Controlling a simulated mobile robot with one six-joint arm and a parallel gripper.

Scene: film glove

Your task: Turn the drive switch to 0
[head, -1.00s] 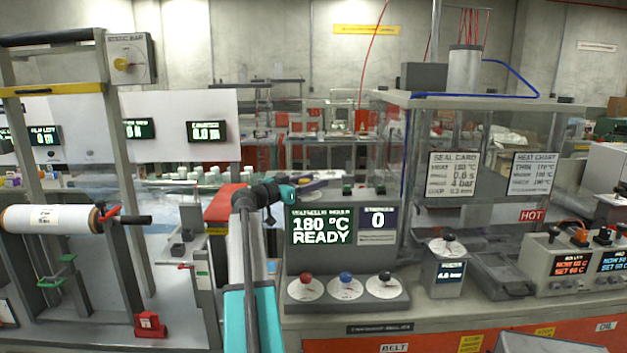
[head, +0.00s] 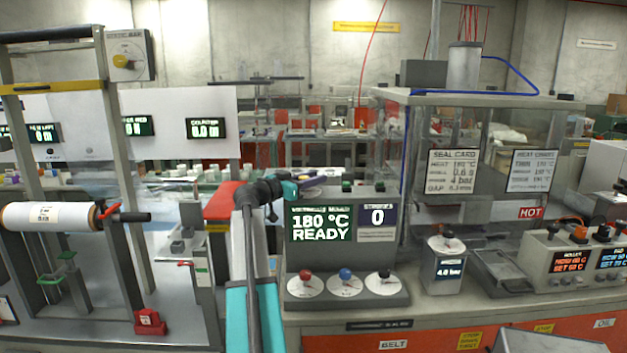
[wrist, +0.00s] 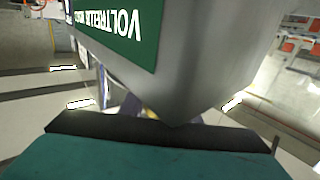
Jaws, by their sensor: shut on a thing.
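A box with a yellow knob (head: 124,60) is on the frame at the upper left; I cannot read its label well enough to tell whether it is the drive switch. A grey console (head: 292,262) carries red, blue and black knobs (head: 345,274) on white dials. My gripper (head: 290,190) is teal and black, at the upper left corner of the console's green display (head: 320,224). In the wrist view a teal and black jaw (wrist: 150,150) lies below the console's close grey housing (wrist: 205,60). What the jaws hold is hidden.
The display reads 180 °C READY, and a panel beside it (head: 377,217) shows 0. A small box with a dark knob (head: 447,262) stands to the right, near a clear-walled press. A film roll (head: 48,215) is at the left. A red block (head: 150,321) sits on the left bench.

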